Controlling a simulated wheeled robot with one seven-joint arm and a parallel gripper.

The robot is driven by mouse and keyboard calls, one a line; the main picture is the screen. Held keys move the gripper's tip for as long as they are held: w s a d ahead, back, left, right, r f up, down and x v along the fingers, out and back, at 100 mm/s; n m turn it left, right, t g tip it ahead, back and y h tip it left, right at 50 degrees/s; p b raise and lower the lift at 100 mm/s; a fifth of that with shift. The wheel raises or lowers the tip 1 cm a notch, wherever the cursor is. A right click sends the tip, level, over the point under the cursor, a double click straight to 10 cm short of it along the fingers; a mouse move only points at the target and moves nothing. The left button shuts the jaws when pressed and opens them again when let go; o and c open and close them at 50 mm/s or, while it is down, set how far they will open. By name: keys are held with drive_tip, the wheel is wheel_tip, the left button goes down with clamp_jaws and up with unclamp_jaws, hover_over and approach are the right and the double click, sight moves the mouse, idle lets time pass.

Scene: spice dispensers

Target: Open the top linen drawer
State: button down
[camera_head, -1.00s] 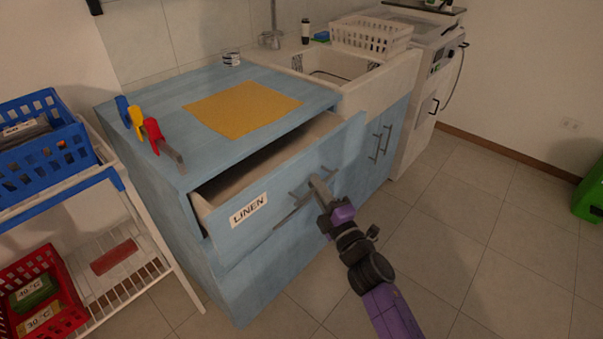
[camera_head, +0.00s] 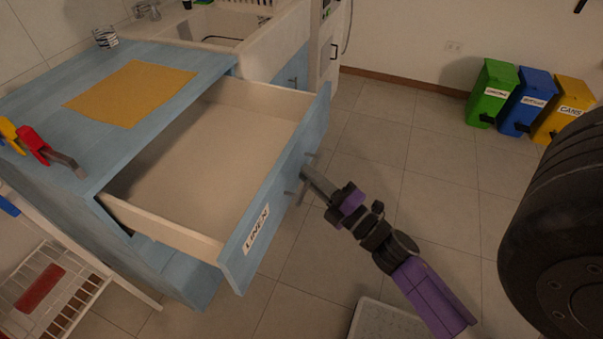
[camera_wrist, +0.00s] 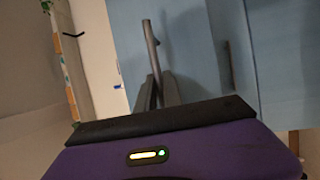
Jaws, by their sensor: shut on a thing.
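The top linen drawer (camera_head: 222,146) is pulled far out of the blue cabinet (camera_head: 60,118) in the head view. Its inside is bare and pale, and its blue front (camera_head: 283,178) carries a white LINEN label (camera_head: 256,229). My gripper (camera_head: 307,176) is at the drawer front, shut on the grey bar handle (camera_head: 298,194). In the wrist view my gripper fingers (camera_wrist: 158,92) close around the bar handle (camera_wrist: 151,45), with the blue front behind. The exact finger contact is partly hidden.
A yellow cloth (camera_head: 131,93) and red and yellow clamps (camera_head: 40,147) lie on the cabinet top. A white rack (camera_head: 60,290) stands at the lower left. Green, blue and yellow bins (camera_head: 527,101) stand at the back right. The tiled floor between is mostly open.

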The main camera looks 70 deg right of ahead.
drive_tip(key=c, duration=1.5)
unclamp_jaws()
drive_tip(key=shift+b+v, duration=0.4)
drive_tip(key=shift+v, duration=3.55)
drive_tip(key=shift+f, duration=0.1)
drive_tip(key=s+a+r+m+g+y+p, duration=0.1)
drive_tip(key=s+a+r+m+y+p, duration=0.1)
drive_tip(key=a, duration=0.5)
drive_tip(key=s+a+r+m+g+y+p, duration=0.1)
drive_tip(key=a+r+m+y+p, duration=0.1)
drive_tip(key=a+r+m+p, duration=0.3)
drive_tip(key=s+a+r+m+g+y+p, duration=0.1)
drive_tip(key=s+a+r+m+y+p, duration=0.1)
drive_tip(key=a+r+m, duration=0.4)
drive_tip(key=shift+s+a+r+g+y+p, duration=0.1)
drive_tip(key=shift+a+r+g+y+p, duration=0.15)
drive_tip(key=shift+a, duration=0.55)
drive_tip(key=shift+s+a+r+y+p, duration=0.15)
drive_tip(key=shift+a+p, duration=0.15)
drive_tip(key=shift+a, duration=0.45)
drive_tip(key=shift+s+a+r+g+y+p, duration=0.1)
drive_tip(key=shift+a+g+y+p, duration=0.15)
drive_tip(key=shift+a, duration=0.55)
